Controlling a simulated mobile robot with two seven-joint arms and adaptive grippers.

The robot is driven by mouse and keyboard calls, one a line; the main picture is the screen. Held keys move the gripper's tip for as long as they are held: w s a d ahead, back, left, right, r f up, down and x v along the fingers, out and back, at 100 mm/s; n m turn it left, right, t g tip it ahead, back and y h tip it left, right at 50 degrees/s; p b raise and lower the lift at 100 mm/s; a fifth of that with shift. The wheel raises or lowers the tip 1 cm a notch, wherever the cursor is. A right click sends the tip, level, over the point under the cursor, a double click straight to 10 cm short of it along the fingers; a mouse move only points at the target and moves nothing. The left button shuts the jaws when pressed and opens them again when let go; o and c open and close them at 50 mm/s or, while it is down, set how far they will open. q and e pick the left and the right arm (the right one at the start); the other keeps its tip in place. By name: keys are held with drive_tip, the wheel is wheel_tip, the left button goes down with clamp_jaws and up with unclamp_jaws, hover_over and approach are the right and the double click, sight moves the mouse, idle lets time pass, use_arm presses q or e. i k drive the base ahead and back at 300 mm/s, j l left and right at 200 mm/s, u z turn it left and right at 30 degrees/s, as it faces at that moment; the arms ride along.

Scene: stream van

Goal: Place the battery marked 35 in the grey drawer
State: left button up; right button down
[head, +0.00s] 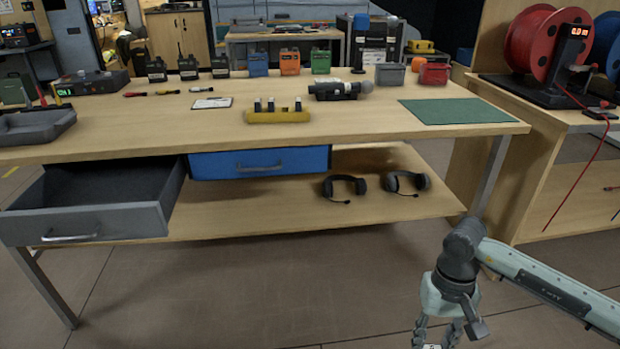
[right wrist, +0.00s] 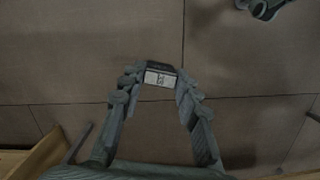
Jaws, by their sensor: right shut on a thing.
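My right gripper (head: 437,336) is low at the bottom right in the head view, in front of the table and over the floor. In the right wrist view it is shut on a small dark battery (right wrist: 160,68) with a white label, held between the fingertips. The label's characters stand sideways and look like 35, though small and blurred. The grey drawer (head: 93,230) hangs under the table at the left. It is pulled open and its visible inside looks empty. It is far to the left of my right gripper. My left gripper is not in view.
The shut blue drawer (head: 260,163) is beside the grey one. Two headsets (head: 344,187) lie on the lower shelf (head: 300,208). The tabletop (head: 170,115) holds radios, a yellow holder (head: 278,115), a microphone and a green mat (head: 458,111). A table leg (head: 489,177) stands at the right. Floor in front is clear.

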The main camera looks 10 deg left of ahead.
sight(83, 199)
drive_tip(key=j+u, duration=0.2)
drive_tip(key=j, duration=3.6)
drive_tip(key=i+j+u, duration=0.2)
drive_tip(key=u, duration=0.3)
drive_tip(key=i, duration=0.1)
